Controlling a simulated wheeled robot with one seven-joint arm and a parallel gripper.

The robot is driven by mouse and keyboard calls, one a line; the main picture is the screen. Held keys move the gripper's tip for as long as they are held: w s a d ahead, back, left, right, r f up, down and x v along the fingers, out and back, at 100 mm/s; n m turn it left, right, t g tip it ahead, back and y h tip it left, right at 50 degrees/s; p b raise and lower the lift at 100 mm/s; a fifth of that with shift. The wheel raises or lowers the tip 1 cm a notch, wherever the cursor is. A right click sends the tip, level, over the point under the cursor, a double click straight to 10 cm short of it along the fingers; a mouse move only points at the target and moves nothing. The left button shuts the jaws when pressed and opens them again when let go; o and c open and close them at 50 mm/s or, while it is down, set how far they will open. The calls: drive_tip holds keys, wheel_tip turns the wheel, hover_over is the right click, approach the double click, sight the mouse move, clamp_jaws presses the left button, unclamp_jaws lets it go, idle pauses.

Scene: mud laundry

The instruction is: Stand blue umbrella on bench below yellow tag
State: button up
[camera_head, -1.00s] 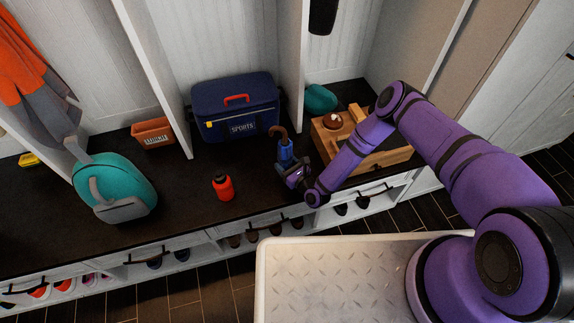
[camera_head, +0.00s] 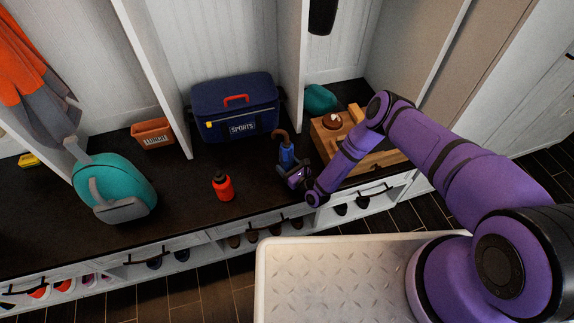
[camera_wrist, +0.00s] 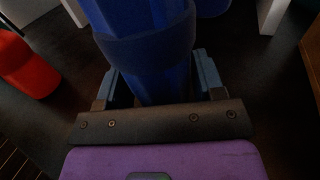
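The blue umbrella (camera_head: 287,155) with its brown hooked handle stands roughly upright, handle up, near the front edge of the dark bench (camera_head: 185,190). My gripper (camera_head: 294,173) is at its lower part. In the wrist view the umbrella (camera_wrist: 150,55) lies between both fingers of my gripper (camera_wrist: 160,85), which look closed on it. Its lower end is hidden, so I cannot tell whether it touches the bench. A small yellow thing (camera_head: 29,160) shows at the far left; I cannot tell whether it is the yellow tag.
A red bottle (camera_head: 223,186) stands left of the umbrella. A wooden crate (camera_head: 390,157) is to the right. White dividers (camera_head: 160,75) separate the bays.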

drive_tip(key=shift+o, duration=1.3)
drive_tip(key=shift+r, duration=0.15)
drive_tip(key=v, duration=1.2)
